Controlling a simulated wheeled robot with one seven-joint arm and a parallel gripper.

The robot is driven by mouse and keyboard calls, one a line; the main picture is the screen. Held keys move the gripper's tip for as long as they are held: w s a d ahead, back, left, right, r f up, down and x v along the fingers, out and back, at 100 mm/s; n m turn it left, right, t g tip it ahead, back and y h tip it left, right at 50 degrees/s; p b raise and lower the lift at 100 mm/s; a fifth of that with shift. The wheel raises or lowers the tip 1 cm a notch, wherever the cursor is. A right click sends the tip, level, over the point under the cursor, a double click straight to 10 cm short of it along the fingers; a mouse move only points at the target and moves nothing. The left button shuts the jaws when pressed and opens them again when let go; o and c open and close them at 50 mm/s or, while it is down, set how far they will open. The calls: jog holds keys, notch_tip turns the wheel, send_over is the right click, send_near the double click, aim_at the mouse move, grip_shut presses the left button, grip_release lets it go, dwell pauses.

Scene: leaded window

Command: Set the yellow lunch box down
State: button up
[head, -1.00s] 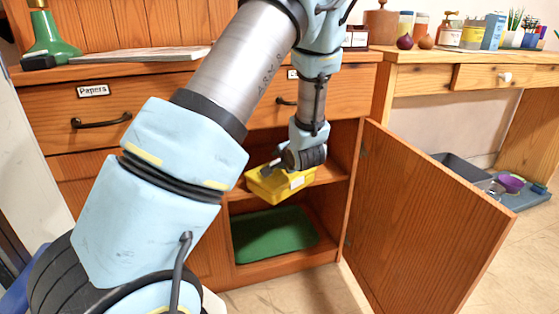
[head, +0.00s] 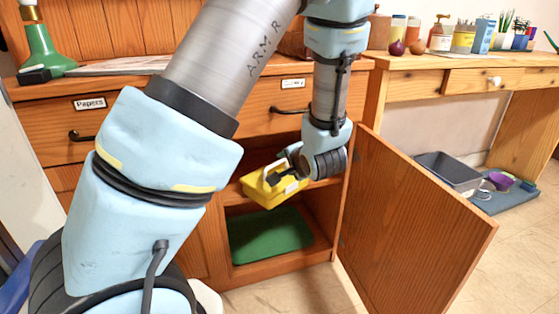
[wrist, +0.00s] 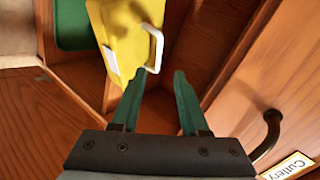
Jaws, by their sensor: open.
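The yellow lunch box (head: 262,194) is at the middle shelf (head: 327,178) of the open cabinet and looks tilted. Its lower front reaches past the shelf's front edge; I cannot tell whether it rests on the shelf. In the wrist view the lunch box (wrist: 122,45) shows at the top, with its white handle (wrist: 157,46) toward me. My gripper (wrist: 159,74) is open, and the handle's near end lies close to the fingertips, about between them. In the head view my gripper (head: 277,177) is at the box, partly hiding it.
A green mat (head: 268,237) lies on the cabinet floor below. The cabinet door (head: 405,225) stands open at the right. Drawers with dark handles are above, one labelled Papers (head: 89,103).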

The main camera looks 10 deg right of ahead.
jog(key=shift+s+r, duration=0.15)
jog(key=shift+s, duration=0.05)
